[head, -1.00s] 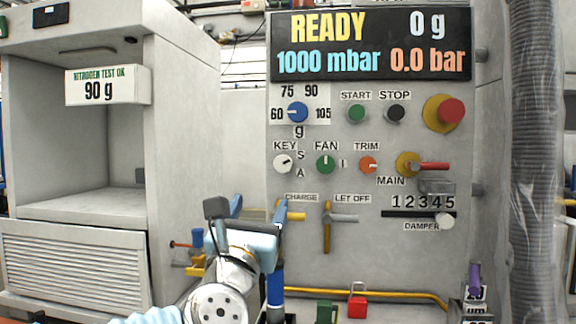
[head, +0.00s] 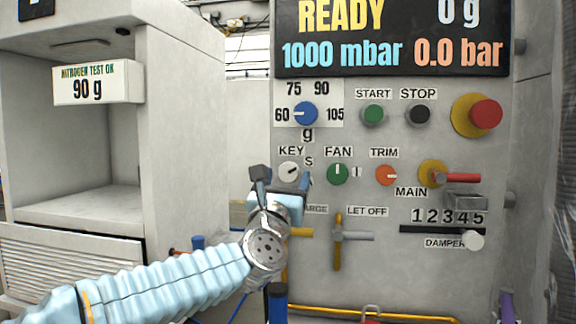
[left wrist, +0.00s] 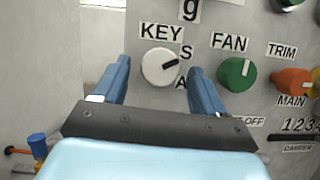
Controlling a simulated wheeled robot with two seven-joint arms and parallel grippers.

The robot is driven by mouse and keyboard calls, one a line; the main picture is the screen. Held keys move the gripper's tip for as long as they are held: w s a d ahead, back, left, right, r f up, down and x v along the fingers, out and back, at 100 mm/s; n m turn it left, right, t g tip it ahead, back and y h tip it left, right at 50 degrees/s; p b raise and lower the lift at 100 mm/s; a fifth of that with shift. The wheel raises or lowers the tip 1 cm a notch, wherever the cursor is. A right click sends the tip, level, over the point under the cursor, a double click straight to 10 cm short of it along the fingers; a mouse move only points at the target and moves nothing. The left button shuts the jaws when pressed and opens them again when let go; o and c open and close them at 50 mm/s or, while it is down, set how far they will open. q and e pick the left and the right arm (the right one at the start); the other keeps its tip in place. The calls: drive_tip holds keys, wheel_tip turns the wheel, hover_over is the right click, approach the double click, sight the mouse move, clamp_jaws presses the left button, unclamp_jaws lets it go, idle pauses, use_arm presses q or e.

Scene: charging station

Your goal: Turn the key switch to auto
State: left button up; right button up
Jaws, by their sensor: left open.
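The key switch (head: 289,172) is a round white knob with a dark pointer, under the KEY label on the grey panel. In the left wrist view the key switch (left wrist: 160,67) lies between my two blue fingers, its pointer aimed up and right toward the S mark. The A mark (left wrist: 181,83) is below the S, partly by the right finger. My left gripper (head: 283,180) is open just in front of the panel around the knob's lower area; it also shows in the left wrist view (left wrist: 157,80). I cannot tell whether the fingers touch the knob. My right gripper is not in view.
The green FAN knob (head: 337,174) and orange TRIM knob (head: 386,175) are right of the key. The blue dial (head: 305,113) is above it. The let-off lever (head: 338,238) is below right. A grey cabinet (head: 183,120) stands at the left.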

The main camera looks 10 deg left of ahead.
use_arm(q)
drive_tip(key=shift+x, duration=1.2)
drive_tip(key=c, duration=1)
